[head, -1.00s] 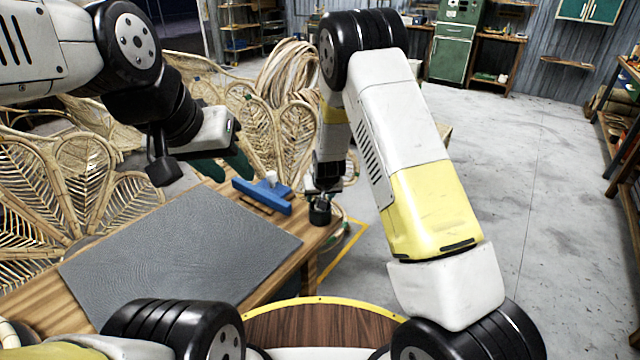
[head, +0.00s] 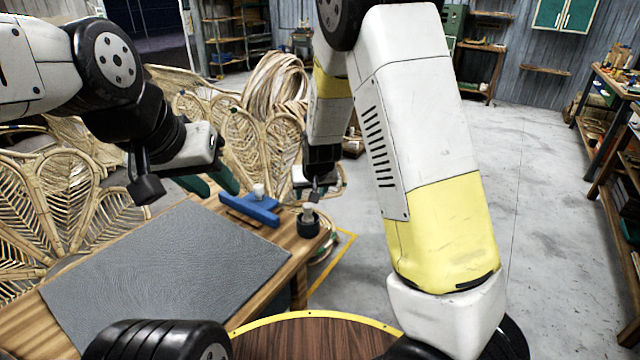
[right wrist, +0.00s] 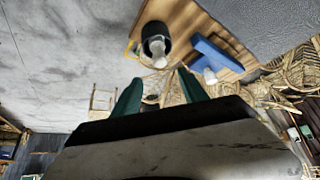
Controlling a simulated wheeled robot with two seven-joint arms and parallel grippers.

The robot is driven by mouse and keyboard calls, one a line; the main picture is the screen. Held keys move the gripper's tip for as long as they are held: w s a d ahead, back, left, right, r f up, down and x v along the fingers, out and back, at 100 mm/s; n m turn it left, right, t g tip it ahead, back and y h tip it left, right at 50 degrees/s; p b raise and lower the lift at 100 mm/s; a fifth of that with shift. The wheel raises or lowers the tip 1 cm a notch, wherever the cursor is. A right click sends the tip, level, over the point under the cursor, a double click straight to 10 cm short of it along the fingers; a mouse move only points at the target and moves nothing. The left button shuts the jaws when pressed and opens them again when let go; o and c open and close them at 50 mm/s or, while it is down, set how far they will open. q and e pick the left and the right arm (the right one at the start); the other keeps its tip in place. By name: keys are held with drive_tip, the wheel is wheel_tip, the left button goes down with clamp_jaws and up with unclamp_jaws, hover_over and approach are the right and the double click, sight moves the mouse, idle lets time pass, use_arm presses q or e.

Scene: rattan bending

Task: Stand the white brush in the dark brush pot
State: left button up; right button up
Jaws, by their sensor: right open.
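The dark brush pot (head: 308,228) stands near the right corner of the wooden table. The white brush (head: 308,211) stands in it with its pale upper end above the rim. In the right wrist view, the pot (right wrist: 152,32) and the brush's pale end (right wrist: 158,56) lie just beyond my fingers. My right gripper (right wrist: 160,82) is open and empty, its green fingers apart from the brush. In the head view it is partly hidden, just above the pot. My left gripper (head: 211,187) is open and empty above the table's far edge.
A blue holder (head: 248,208) with a white knob-like piece (head: 258,191) lies left of the pot. A grey mat (head: 170,270) covers much of the table (head: 290,262). Rattan panels (head: 50,190) stand behind it. The floor to the right is clear.

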drive_tip(key=s+d+r+m+y, duration=0.1)
drive_tip(key=s+d+r, duration=0.4)
drive_tip(key=s+r, duration=0.5)
drive_tip(key=s+d+r+y, duration=0.1)
drive_tip(key=s+d+r, duration=0.4)
drive_tip(key=s+r, duration=0.55)
drive_tip(key=s+d+r+h, duration=0.1)
drive_tip(key=s+d, duration=0.2)
drive_tip(key=s, duration=0.5)
drive_tip(key=shift+s+r, duration=0.4)
